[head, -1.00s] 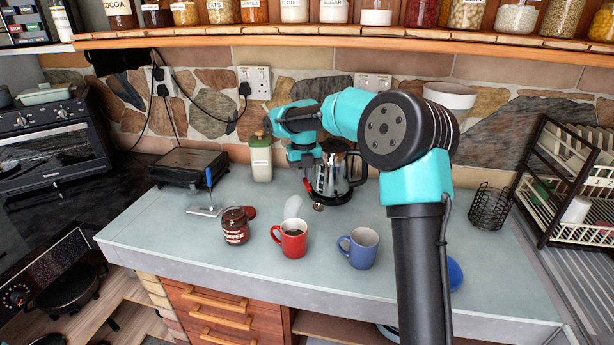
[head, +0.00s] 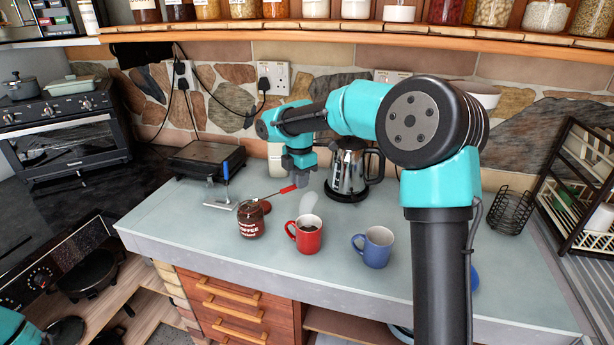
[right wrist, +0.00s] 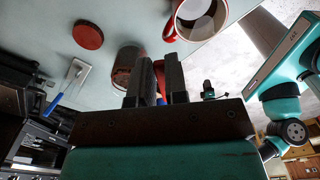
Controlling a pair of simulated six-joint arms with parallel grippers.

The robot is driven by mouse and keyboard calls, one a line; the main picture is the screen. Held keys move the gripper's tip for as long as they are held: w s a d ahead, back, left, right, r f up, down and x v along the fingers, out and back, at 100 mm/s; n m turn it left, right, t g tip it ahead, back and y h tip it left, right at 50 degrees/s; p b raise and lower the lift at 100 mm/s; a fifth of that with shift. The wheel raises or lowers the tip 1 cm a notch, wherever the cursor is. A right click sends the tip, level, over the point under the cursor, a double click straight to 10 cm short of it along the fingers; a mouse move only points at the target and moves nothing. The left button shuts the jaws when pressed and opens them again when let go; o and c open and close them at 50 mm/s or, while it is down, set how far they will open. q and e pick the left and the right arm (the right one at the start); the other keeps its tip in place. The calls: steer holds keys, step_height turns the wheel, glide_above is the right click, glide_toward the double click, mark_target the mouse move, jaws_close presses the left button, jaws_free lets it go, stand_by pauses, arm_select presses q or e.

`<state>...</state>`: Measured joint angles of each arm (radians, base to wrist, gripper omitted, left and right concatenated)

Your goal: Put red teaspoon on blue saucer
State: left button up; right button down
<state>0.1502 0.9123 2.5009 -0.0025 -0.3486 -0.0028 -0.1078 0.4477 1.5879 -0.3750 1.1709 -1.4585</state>
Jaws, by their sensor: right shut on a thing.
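My right gripper (head: 298,178) is shut on the red handle of the teaspoon (head: 287,189). I hold it above the counter, behind the red mug. The spoon's thin shaft slopes down to the left, and its tip shows near the mouth of the coffee jar; I cannot tell whether it is inside. In the right wrist view a bit of red handle (right wrist: 160,76) shows between the fingers. A blue edge (head: 475,279), likely the saucer, peeps out beside my right arm, which hides the rest. My left gripper does not show clearly; only teal arm parts do.
The coffee jar (head: 251,220) stands open, with a red lid (head: 265,206) behind it. A red mug (head: 307,235) with dark liquid and a blue mug (head: 374,247) stand to its right. A coffee pot (head: 349,170) is behind. The front left counter is clear.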

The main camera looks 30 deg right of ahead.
steer(key=a+m, duration=0.1)
steer(key=m, duration=0.1)
steer(key=s+a+m, duration=0.1)
steer(key=m, duration=0.1)
steer(key=shift+a, duration=0.3)
steer(key=s+a+m, duration=0.4)
steer(key=a+m, duration=0.3)
steer(key=m, duration=0.8)
steer(key=shift+s+a+r+m, duration=0.15)
steer(key=shift+s+a+m, duration=0.05)
steer(key=shift+a+m, duration=0.2)
steer(key=shift+d, duration=0.1)
